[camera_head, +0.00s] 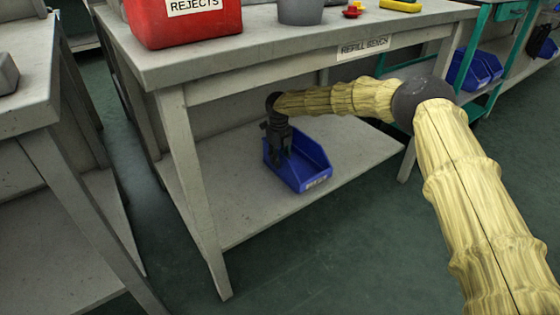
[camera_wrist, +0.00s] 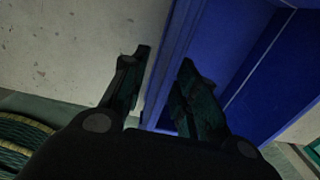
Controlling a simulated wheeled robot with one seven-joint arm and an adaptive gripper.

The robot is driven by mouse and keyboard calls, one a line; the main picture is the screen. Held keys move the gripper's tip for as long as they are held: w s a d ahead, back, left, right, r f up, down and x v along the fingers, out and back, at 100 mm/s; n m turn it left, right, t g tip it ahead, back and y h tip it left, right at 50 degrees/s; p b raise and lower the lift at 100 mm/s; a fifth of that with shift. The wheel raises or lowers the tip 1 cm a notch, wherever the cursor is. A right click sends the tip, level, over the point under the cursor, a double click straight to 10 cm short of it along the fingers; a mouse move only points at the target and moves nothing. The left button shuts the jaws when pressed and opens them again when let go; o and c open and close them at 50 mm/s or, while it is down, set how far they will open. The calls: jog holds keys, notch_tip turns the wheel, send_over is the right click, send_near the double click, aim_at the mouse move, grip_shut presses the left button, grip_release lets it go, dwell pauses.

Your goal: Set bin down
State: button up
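The blue bin (camera_head: 305,165) is on the grey lower shelf (camera_head: 225,205) of the bench labelled REFILL BENCH (camera_head: 363,47). It looks upright and level, with a small label on its near end. My gripper (camera_head: 279,152) points down at the bin's left wall. In the wrist view the two fingers of my gripper (camera_wrist: 166,62) stand apart, on either side of the wall of the bin (camera_wrist: 215,50). A gap shows between the left finger and the wall, and the right finger is over the bin's inside. The underside of the bin is hidden.
The bench top (camera_head: 250,48) and its front leg (camera_head: 200,190) frame the shelf closely above and in front. A red REJECTS bin (camera_head: 185,22) and a grey container (camera_head: 300,11) stand on top. Another bench (camera_head: 25,90) is at left. The shelf is bare around the bin.

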jog(key=shift+r+p, duration=1.05)
jog(key=shift+r, duration=1.3)
jog(key=shift+o, duration=0.4)
